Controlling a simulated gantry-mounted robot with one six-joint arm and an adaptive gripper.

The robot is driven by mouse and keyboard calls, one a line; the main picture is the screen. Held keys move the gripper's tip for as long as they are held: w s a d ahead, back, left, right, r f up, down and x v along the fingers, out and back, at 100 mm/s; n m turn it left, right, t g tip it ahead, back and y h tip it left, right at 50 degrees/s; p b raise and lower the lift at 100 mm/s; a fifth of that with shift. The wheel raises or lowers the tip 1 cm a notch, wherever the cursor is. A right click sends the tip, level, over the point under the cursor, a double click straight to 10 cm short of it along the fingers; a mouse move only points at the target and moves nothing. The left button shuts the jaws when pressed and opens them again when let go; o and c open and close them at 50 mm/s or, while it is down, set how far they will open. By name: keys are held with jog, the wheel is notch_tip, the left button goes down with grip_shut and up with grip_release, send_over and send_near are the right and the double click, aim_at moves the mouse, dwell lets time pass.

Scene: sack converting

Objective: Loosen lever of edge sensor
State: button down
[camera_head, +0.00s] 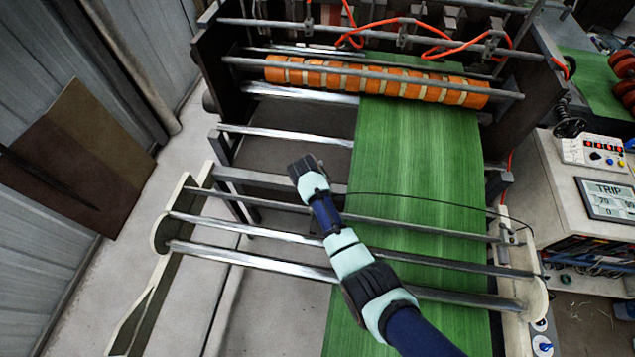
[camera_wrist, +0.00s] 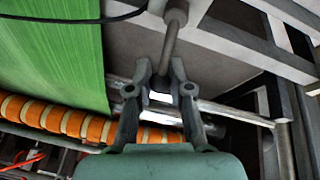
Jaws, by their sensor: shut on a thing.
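In the wrist view, my gripper (camera_wrist: 160,68) points at a thin grey lever (camera_wrist: 170,42). Its two fingers are shut on the lever's free end, one finger on each side. The lever runs up to a round grey boss (camera_wrist: 177,12) at the top of the picture. The edge sensor's body is not clear in either view. In the head view, my arm reaches from the lower right over the green web (camera_head: 420,150) to the web's left edge. My fingertips and the lever cannot be made out there.
Steel rollers (camera_head: 240,259) and cross bars run beneath my arm. An orange segmented roller (camera_head: 330,75) lies across the web at the back. A thin black cable (camera_head: 440,200) crosses the web. A control box (camera_head: 590,152) stands at right.

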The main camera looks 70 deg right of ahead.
jog(key=c, duration=1)
grip_release()
jog(key=shift+c, duration=0.2)
jog(key=shift+r, duration=0.1)
jog(key=v, duration=1.2)
